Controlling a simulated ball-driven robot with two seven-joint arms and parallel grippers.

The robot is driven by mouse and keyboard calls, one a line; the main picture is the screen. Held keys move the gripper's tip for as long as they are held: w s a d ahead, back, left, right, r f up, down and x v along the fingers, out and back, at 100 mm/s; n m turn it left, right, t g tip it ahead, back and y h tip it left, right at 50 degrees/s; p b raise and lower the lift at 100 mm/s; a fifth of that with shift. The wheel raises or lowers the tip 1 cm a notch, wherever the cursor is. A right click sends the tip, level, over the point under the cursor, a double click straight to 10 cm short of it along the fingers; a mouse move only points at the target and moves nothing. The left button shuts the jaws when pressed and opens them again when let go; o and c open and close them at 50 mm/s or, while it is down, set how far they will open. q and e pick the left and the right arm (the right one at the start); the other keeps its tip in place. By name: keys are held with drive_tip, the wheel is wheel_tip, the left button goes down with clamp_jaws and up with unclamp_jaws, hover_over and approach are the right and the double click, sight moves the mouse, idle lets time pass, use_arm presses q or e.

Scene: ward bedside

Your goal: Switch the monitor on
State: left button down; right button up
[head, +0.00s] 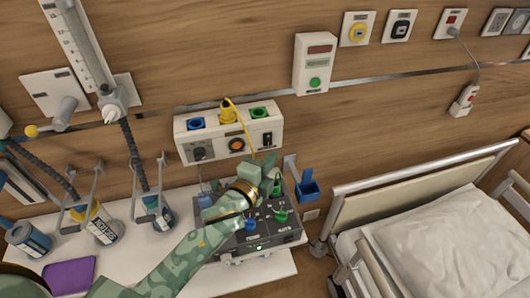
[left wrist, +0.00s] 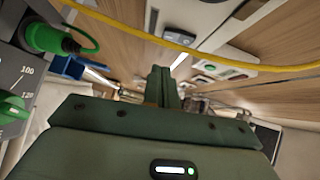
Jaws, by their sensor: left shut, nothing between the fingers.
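No screen that I can clearly call the monitor shows. A grey box (head: 283,238) with blue and green knobs or plugs on its top stands on the white bedside surface, partly hidden by my left arm. A small green light shows on its front edge. My left gripper (head: 270,163) is shut and empty above the back of this box, in front of the wall panel (head: 183,133). In the left wrist view, its closed fingers (left wrist: 161,86) point towards the wall, with a green knob (left wrist: 14,106) and number marks at left. My right gripper is not in view.
The wall panel has blue, yellow and green sockets and an orange button; a yellow cable (left wrist: 190,43) hangs close by. A wall box (head: 314,55) has a green button. Bottles stand left, near a purple item (head: 69,274). A bed (head: 430,240) is right.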

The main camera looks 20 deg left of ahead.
sight(271, 144)
use_arm(q)
drive_tip(key=shift+w+a+f, duration=0.15)
drive_tip(key=shift+w+a, duration=0.45)
drive_tip(key=shift+w, duration=0.1)
drive_tip(key=shift+w+a+f, duration=0.1)
drive_tip(key=shift+w+a, duration=0.45)
drive_tip(key=shift+w, duration=0.1)
drive_tip(key=shift+w+a+b, duration=0.1)
drive_tip(key=shift+w+b, duration=0.05)
drive_tip(key=shift+b, duration=0.35)
